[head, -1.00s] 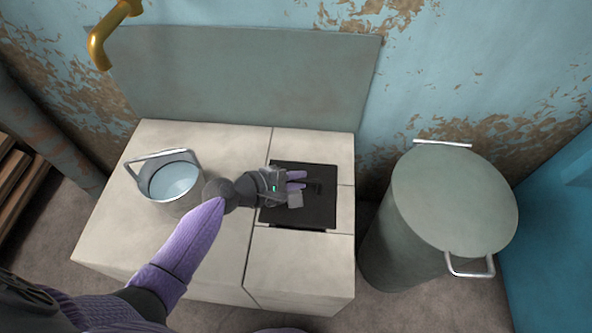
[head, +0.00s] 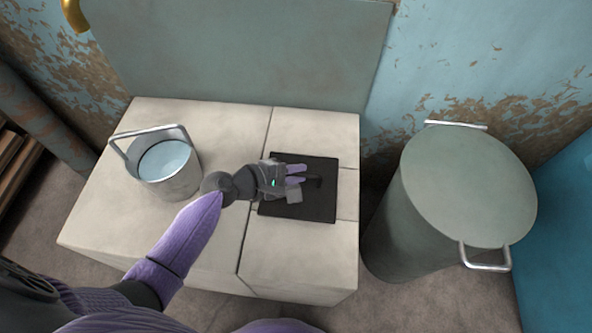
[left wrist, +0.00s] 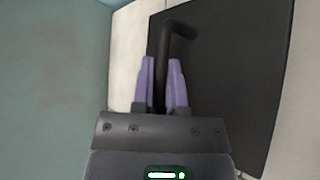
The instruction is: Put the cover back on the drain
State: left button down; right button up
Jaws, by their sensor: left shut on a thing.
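The drain cover (head: 318,205) is a flat black square plate on the right part of the pale tiled block (head: 295,260). It also fills much of the left wrist view (left wrist: 235,90). Its bent black handle (left wrist: 182,28) rises between the purple fingers of my left gripper (left wrist: 162,62), which is shut on it. In the head view my left gripper (head: 303,175) lies over the middle of the cover. The drain opening is hidden, and I cannot tell whether the cover sits flush. My right gripper is out of view.
A metal pail (head: 175,182) with pale liquid and a raised handle stands on the block's left part. A tall lidded grey can (head: 465,190) stands on the floor at the right. A grey-green panel (head: 240,55) rises behind the block.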

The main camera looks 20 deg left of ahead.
pick_arm(q)
jog(key=shift+f+b, duration=0.35)
jog(key=shift+f, duration=0.05)
